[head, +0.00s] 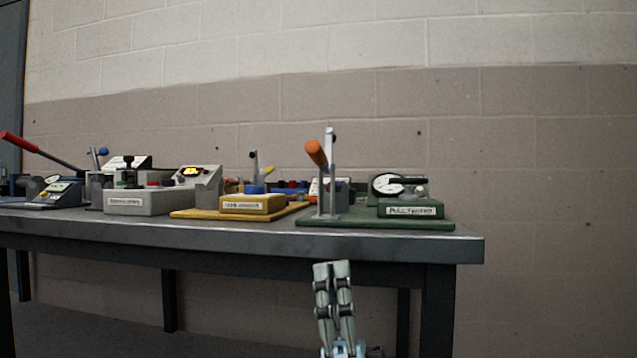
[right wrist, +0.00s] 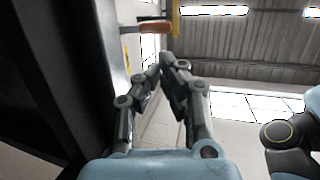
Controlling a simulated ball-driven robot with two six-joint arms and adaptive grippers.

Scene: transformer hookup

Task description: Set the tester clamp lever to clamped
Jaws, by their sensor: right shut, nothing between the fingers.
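The pull tester stands on a green base (head: 375,223) at the right end of the table. Its green block carries a label that looks like "PULL TESTER", with a round dial gauge (head: 388,185) behind. The clamp lever has an orange grip (head: 316,152), raised and tilted beside an upright metal post (head: 331,175). In the right wrist view an orange grip (right wrist: 155,27) shows beyond the fingertips. My right gripper (head: 332,268) is shut and empty, pointing up in front of and below the table edge, apart from the lever. It also fills the middle of the right wrist view (right wrist: 165,66). My left gripper is not in view.
The grey table (head: 470,247) has its front edge above my right gripper. Left of the tester are a yellow-based device (head: 252,204), a grey box (head: 150,202) and a long red lever (head: 18,141). The space right of the table is clear.

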